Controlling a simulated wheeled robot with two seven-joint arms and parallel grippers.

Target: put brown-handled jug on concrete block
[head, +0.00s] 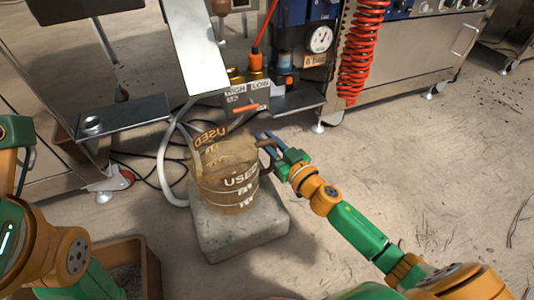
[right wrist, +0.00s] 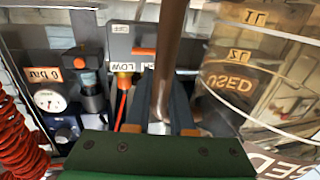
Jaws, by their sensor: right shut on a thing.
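The brown-handled jug (head: 228,180) is a see-through, amber-brown vessel marked USED. In the head view it is upright over the grey concrete block (head: 240,238). Its base overlaps the block's top, but I cannot tell whether it touches or hangs just above. My right gripper (head: 272,151) is at the jug's right side, shut on its brown handle. In the right wrist view the handle (right wrist: 170,45) runs between the fingers (right wrist: 170,105), and the jug's body (right wrist: 255,75) fills the right side. My left arm shows at the left edge; its fingers are not seen.
A control box marked HIGH and LOW (head: 245,97), a gauge (head: 320,39) and a red coiled hose (head: 360,55) are behind the block. A pale hose (head: 168,165) curves along its left. A brown bin (head: 152,268) stands at lower left. Floor to the right is open.

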